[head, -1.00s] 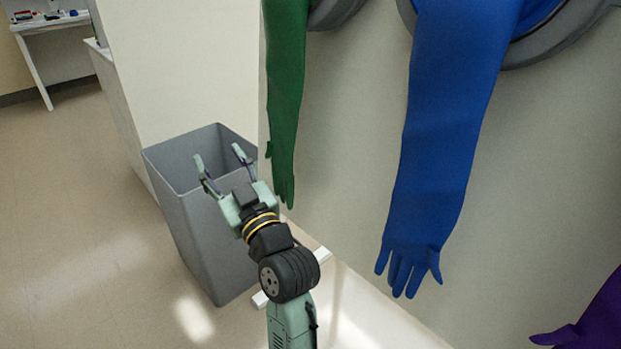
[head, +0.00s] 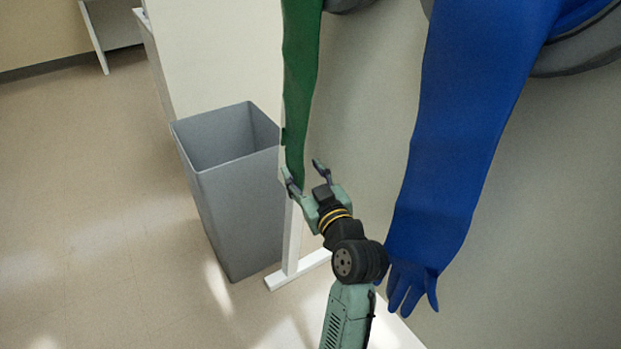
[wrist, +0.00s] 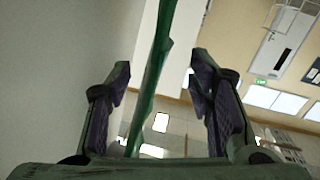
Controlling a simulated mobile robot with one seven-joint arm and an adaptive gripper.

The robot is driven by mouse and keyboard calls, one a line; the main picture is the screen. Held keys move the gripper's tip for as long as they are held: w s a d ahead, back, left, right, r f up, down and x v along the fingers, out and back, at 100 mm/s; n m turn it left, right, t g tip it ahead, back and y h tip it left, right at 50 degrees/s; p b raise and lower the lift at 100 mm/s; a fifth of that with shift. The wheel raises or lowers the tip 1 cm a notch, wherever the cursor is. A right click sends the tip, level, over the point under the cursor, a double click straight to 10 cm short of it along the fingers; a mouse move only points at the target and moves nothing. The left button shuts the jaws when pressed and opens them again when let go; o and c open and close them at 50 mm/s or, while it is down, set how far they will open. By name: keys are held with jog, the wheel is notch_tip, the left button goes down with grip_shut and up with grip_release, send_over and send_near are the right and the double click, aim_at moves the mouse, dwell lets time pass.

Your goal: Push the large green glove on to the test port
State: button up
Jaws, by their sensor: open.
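A long green glove (head: 300,80) hangs down at the upper middle of the head view, by the pale panel's left edge. My gripper (head: 306,173) is open at the glove's lower end, which it partly hides. In the wrist view the green glove (wrist: 152,80) runs between the two open fingers of my gripper (wrist: 160,85), with space on both sides. I cannot tell whether either finger touches it. A larger blue glove (head: 455,130) hangs to the right, its fingers pointing down.
A grey open bin (head: 232,190) stands on the floor left of my gripper. A white stand foot (head: 298,270) is beside it. Grey port rings (head: 580,50) sit at the top right. The floor at left is clear.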

aim_at(293, 154)
jog(key=p+x, duration=0.1)
jog(key=x, duration=0.7)
jog(key=shift+c, duration=0.5)
jog(key=shift+d, duration=0.1)
grip_shut()
jog(key=c, duration=0.6)
grip_release()
grip_shut()
